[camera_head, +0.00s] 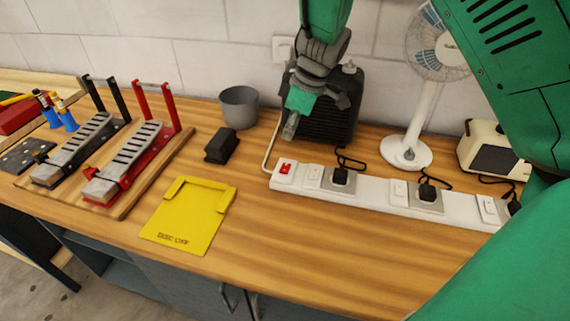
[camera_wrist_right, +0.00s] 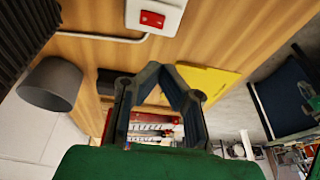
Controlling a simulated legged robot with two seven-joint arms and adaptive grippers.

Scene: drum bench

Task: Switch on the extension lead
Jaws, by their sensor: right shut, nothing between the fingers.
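The white extension lead (camera_head: 375,190) lies along the back of the bench, with a red switch (camera_head: 284,168) at its left end. The red switch also shows at the top of the right wrist view (camera_wrist_right: 152,19). Several black plugs sit in the lead. My right gripper (camera_head: 290,132) hangs above and behind the red switch, apart from it. It is shut and empty, and its joined fingertips show in the right wrist view (camera_wrist_right: 167,68). My left gripper is not in view.
A black box (camera_head: 335,110), a white fan (camera_head: 410,150) and a cream device (camera_head: 487,150) stand behind the lead. A grey cup (camera_head: 239,106), a black block (camera_head: 221,146) and a yellow tray (camera_head: 190,222) lie left. Bench front is clear.

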